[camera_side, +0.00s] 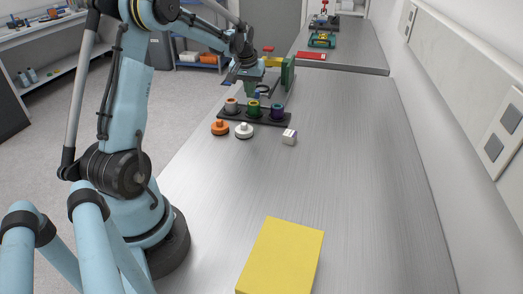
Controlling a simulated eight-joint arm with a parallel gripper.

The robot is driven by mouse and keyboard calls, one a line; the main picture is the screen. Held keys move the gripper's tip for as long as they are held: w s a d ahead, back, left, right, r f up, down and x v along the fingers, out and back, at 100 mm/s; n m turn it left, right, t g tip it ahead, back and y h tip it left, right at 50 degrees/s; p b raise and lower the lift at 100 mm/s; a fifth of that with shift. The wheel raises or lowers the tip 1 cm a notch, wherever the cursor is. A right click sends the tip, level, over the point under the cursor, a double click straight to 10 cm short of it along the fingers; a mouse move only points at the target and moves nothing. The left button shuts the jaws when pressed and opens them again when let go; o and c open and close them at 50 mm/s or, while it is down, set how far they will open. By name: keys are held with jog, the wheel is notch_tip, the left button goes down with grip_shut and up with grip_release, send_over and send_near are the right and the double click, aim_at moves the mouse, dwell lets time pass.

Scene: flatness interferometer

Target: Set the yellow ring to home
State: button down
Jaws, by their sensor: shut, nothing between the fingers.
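My gripper (258,94) is shut and empty, pointing down above the dark rack. It is small and partly lost against the things behind it. A yellow part (273,61) shows just behind my gripper, beside a green upright (287,74). I cannot tell whether this part is the yellow ring, and no other clear yellow ring shows. A small red piece (268,49) sits above the yellow part. My gripper and wrist hide some of this apparatus.
The dark rack (283,123) holds grey, green and purple pieces. In front of it are an orange knob (220,128), a white knob (244,131) and a small white block (289,137). A large yellow box (282,256) lies nearer.

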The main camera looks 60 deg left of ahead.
jog(key=v, duration=1.1)
jog(key=shift+r, duration=0.3)
jog(key=shift+w, duration=0.15)
jog(key=s+d+f+m+t, duration=0.1)
jog(key=s+d+m, duration=0.2)
jog(key=d, duration=0.7)
jog(key=s+d+f+m+t+h, duration=0.1)
jog(key=s+d+f+m+t, duration=0.1)
jog(key=d, duration=0.8)
jog(key=s+d+f+m+t+h, duration=0.1)
jog(key=s+d+m, duration=0.3)
jog(key=d, duration=0.6)
jog(key=shift+s+f+t, duration=0.4)
jog(key=shift+f, duration=0.1)
